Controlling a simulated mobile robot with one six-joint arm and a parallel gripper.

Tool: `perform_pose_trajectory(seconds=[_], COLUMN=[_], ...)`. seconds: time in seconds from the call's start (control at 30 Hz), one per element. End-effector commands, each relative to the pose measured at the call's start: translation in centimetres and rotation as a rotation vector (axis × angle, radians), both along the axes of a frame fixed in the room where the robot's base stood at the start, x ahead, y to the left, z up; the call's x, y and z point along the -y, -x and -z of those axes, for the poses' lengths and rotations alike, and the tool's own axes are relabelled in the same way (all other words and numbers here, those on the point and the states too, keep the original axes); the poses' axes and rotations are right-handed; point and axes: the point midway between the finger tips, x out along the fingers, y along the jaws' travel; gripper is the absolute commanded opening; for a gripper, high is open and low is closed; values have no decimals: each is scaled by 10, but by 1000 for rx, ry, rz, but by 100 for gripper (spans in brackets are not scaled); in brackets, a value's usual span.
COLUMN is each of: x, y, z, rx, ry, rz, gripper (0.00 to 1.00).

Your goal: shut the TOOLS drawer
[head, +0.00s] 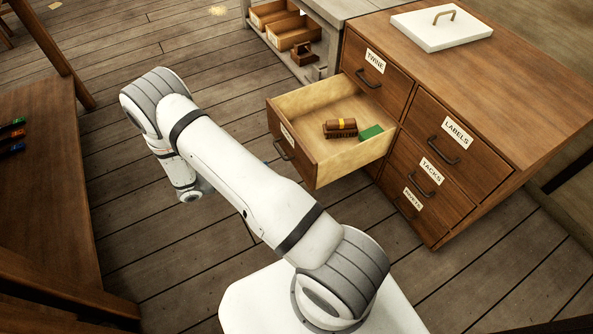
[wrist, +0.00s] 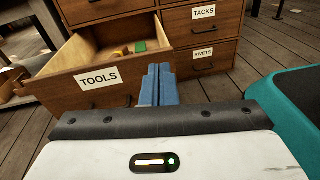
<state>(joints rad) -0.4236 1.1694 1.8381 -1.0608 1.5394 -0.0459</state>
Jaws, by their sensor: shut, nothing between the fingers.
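The TOOLS drawer (head: 316,160) stands pulled well out of the wooden cabinet in the head view. Its front (wrist: 62,94), with the TOOLS label and a dark handle, shows in the wrist view. Inside lie a brown brush-like thing with a yellow band (head: 341,128) and a green block (head: 371,132). My gripper (wrist: 158,84) has blue fingers, shut and empty. They point toward the drawer front near its right edge in the wrist view, and I cannot tell if they touch it.
The cabinet (head: 500,70) has other drawers, TWINE, LABELS, TACKS and one lower, all shut. A white lid with a handle (head: 442,25) lies on top. A grey bench with open wooden boxes (head: 293,35) stands behind. A wooden table (head: 40,180) is at left. Plank floor between is clear.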

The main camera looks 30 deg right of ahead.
Motion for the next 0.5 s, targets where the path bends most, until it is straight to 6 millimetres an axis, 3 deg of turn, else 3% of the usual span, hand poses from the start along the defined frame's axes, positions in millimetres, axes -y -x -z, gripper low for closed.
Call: perform_pose_trajectory(seconds=[0.03,0.2,0.37,0.5], x=[-2,-5,2,25], y=[0,-1,-2,-2], z=[26,57,63,63], rx=[-25,-66,-75,-75], ry=[29,85,96,96], rz=[-33,-103,-117,-113], gripper=[0,0,0,0])
